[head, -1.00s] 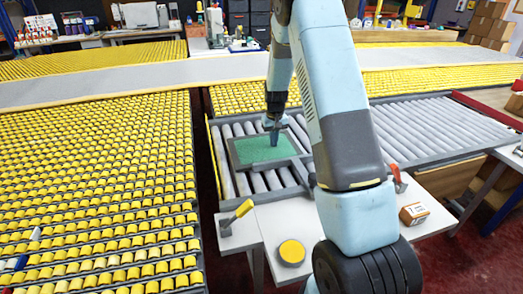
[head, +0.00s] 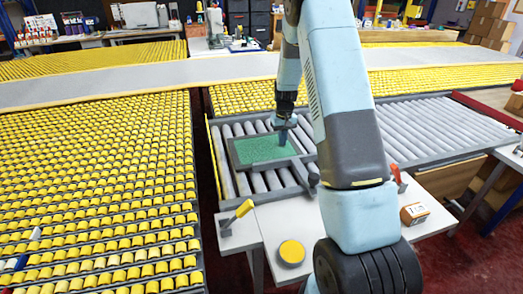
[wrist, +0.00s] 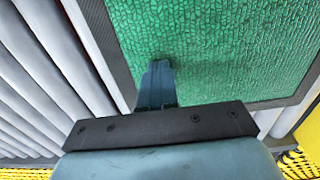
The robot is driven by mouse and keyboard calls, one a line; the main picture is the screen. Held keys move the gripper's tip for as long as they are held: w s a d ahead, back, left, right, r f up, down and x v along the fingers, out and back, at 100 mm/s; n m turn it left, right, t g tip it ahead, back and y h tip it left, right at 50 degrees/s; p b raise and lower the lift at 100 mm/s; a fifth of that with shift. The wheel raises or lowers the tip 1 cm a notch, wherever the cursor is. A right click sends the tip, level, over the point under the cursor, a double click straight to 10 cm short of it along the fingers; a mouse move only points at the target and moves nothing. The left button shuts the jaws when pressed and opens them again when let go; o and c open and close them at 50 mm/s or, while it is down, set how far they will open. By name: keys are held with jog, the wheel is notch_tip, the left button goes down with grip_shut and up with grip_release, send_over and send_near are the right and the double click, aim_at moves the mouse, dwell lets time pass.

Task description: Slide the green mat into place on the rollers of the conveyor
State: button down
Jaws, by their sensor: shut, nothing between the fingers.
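The green mat (head: 260,149) has a dark grey border and lies on the grey rollers of the conveyor (head: 228,180), towards the left end of the roller bed. It also shows close up in the wrist view (wrist: 225,45), with a textured green surface. My gripper (head: 283,137) is shut and empty, pointing down at the mat's right part in the head view. In the wrist view its fingertips (wrist: 157,68) are over the green surface near one border. I cannot tell whether they touch the mat. My arm hides part of the rollers to the right.
A white table in front holds a yellow-handled tool (head: 238,216), a yellow round object (head: 291,252) and a small orange box (head: 415,214). Yellow roller beds (head: 100,190) lie to the left and behind. Bare rollers (head: 440,125) extend right.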

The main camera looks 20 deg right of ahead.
jog(key=shift+d+r, duration=0.1)
jog(key=shift+d, duration=0.05)
jog(key=shift+r, duration=3.4)
